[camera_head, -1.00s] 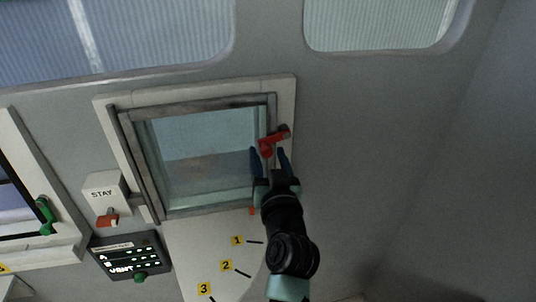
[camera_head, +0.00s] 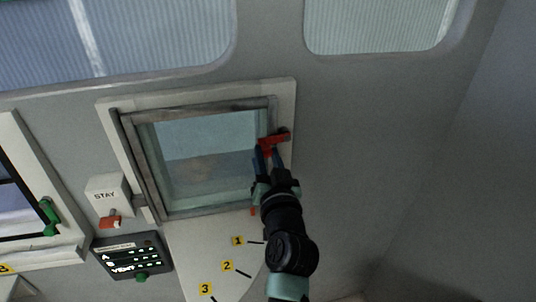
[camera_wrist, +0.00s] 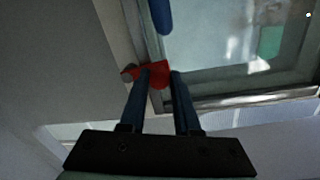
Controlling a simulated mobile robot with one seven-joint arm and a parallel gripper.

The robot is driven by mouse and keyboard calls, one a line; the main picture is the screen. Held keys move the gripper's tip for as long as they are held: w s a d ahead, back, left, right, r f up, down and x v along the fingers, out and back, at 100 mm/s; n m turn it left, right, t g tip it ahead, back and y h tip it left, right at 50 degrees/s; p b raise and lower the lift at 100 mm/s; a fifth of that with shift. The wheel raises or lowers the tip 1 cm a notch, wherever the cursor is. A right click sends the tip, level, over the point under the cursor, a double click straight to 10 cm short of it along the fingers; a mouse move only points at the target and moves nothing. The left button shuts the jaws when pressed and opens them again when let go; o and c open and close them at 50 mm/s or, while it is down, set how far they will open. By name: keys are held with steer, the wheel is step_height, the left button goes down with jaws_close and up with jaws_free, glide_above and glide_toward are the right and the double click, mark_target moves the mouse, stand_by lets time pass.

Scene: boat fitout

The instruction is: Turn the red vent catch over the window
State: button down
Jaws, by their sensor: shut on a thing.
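The red vent catch (camera_head: 280,136) sits at the right side of the window frame (camera_head: 197,91), near its upper right corner. Its red arm points left and slightly down, towards the pane. My gripper (camera_head: 267,157) reaches up from below, with its dark blue fingers at the catch. In the wrist view the catch (camera_wrist: 157,70) lies between my two fingertips (camera_wrist: 159,78), and the gripper is shut on it. The fingers hide part of the catch. The window's glass (camera_head: 205,150) fills the frame to the left.
A STAY box (camera_head: 104,188) with a red lever (camera_head: 109,223) is left of the window. Below it is a dark panel (camera_head: 130,255) with a green knob. Numbered yellow tags, such as 2 (camera_head: 226,265), mark the white sector below. The wall at right is clear.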

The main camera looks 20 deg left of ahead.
steer(key=shift+r+m, duration=0.3)
steer(key=shift+m, duration=0.4)
steer(key=c, duration=0.6)
jaws_free()
steer(key=shift+c, duration=0.2)
steer(key=shift+s+d, duration=0.1)
steer(key=b+v, duration=0.4)
steer(key=v, duration=0.8)
steer(key=shift+s+d, duration=0.2)
steer(key=shift+s, duration=0.15)
